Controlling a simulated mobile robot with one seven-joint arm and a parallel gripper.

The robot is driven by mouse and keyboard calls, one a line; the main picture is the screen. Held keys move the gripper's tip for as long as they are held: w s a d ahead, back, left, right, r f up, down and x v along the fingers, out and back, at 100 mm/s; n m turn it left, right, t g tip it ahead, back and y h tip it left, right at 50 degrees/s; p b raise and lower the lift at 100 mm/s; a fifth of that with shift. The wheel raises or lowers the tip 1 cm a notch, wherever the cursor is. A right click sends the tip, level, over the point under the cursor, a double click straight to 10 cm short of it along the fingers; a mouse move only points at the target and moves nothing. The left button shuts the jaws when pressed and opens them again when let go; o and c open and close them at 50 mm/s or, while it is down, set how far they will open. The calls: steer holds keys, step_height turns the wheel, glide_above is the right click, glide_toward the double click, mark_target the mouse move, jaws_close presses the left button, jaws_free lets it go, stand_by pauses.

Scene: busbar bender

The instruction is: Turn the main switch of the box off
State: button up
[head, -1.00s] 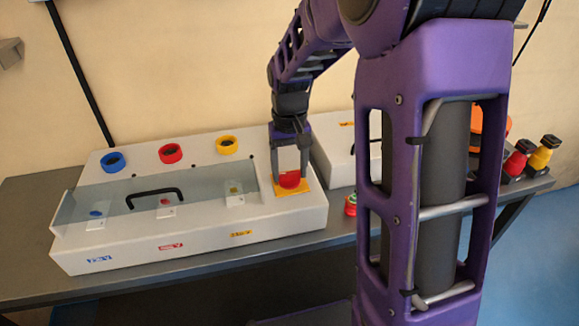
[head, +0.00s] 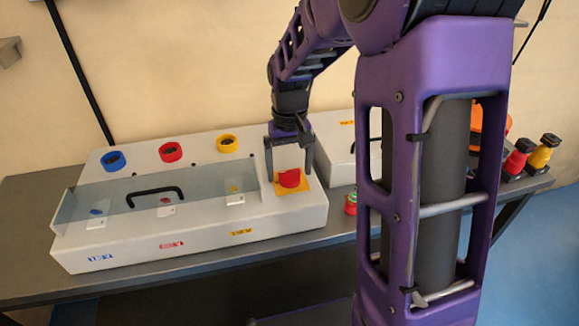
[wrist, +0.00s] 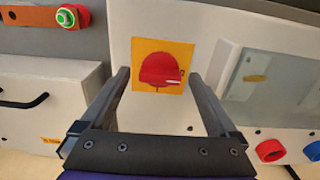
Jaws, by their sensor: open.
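The main switch is a red rotary knob (head: 289,178) on a yellow square plate (head: 279,191) at the right end of the long white box (head: 200,245). In the wrist view the knob (wrist: 160,68) carries a white mark at its right side. My gripper (head: 288,168) points down over the switch with its jaws wide open. In the wrist view the open fingers (wrist: 160,75) stand on either side of the yellow plate with a gap to the knob. Nothing is held. Whether the fingertips are level with the knob is hard to tell.
A clear cover with a black handle (head: 154,192) lies left of the switch. Blue (head: 113,161), red (head: 171,151) and yellow (head: 228,144) rings stand behind it. A second white box (head: 336,160), a green-topped red button (head: 351,204) and red and yellow parts (head: 543,152) are to the right.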

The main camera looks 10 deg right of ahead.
mark_target(290, 170)
step_height(290, 170, up, 18)
steer(key=p, duration=0.2)
steer(key=shift+f, duration=0.25)
steer(key=shift+w, duration=0.1)
